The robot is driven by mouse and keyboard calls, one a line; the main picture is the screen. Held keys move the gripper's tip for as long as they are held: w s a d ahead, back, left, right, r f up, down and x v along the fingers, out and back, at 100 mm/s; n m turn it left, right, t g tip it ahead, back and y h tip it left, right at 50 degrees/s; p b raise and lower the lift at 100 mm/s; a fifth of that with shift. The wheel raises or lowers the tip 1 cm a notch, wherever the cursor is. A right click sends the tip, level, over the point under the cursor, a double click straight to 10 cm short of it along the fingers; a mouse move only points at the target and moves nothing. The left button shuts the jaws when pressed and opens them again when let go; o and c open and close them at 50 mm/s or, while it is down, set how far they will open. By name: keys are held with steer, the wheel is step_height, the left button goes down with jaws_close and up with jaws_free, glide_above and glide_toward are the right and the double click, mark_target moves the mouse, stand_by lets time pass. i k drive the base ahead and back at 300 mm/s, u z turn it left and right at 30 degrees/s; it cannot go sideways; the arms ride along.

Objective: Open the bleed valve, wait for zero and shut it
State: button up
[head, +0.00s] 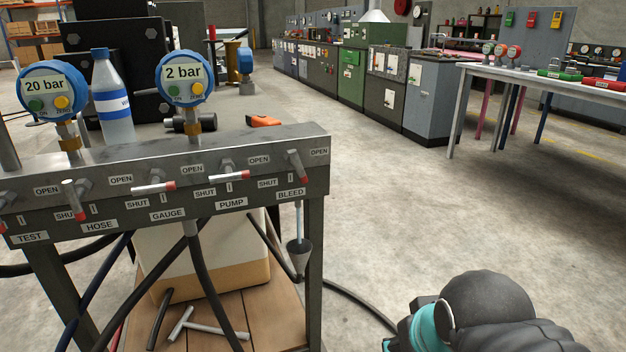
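The bleed valve (296,164) is a silver lever with a red tip at the right end of the grey manifold (320,172). Its lever points steeply down, tilted slightly right, above the BLEED label (291,192). An OPEN label (319,152) is to its right and a SHUT label (267,183) to its left; I cannot tell surely which position it marks. A thin pipe below the bleed valve runs to a grey cup (299,256). My gripper's fingers are not in view.
The HOSE lever (70,193) points down; the GAUGE lever (150,188) and PUMP lever (225,177) lie sideways. A bottle (112,105) stands behind the manifold. A T-shaped tool (205,328) lies on the lower shelf.

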mark_target(295, 159)
steer(key=k, duration=1.2)
steer(key=z, duration=0.4)
steer(key=i, duration=0.75)
steer(key=u, duration=0.45)
